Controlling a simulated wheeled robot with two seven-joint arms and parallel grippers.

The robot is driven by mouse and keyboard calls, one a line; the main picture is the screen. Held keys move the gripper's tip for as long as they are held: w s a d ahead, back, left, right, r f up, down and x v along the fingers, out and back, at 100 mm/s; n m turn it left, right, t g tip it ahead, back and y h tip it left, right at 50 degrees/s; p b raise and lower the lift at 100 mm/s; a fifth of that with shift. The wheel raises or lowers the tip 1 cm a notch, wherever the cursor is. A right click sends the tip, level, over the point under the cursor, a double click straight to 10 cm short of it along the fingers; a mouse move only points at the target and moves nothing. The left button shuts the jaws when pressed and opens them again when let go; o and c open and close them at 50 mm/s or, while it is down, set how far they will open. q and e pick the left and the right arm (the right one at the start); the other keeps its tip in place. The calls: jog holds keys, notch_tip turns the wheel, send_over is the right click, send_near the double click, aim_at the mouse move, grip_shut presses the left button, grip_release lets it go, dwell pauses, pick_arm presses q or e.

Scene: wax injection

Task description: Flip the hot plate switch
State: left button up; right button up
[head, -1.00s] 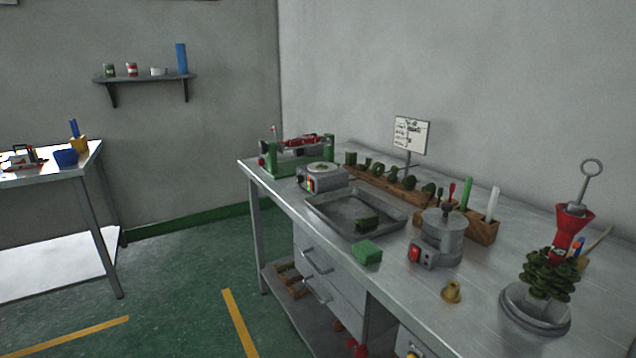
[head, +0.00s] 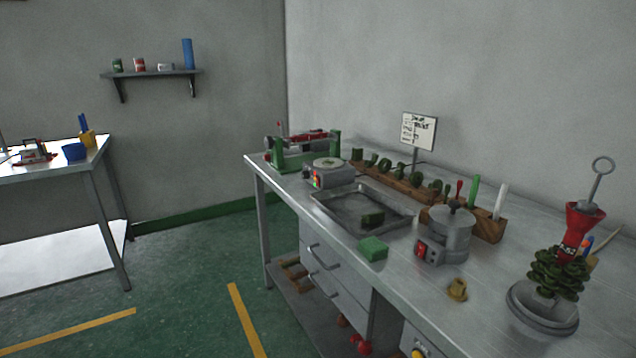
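The hot plate appears to be the small grey box (head: 334,179) with a round top, near the far end of the steel workbench. A small panel with red and green switch parts (head: 315,177) is on its front left face. The switch position is too small to tell. A grey lidded pot (head: 449,236) with a red switch (head: 421,249) on its base stands nearer on the same bench. Neither of my grippers is in view.
A shallow metal tray (head: 404,227) lies between the hot plate and the pot, with a green block (head: 373,248) at its near corner. A green-framed device (head: 277,156) stands behind the hot plate. Green floor is open left of the bench (head: 470,318).

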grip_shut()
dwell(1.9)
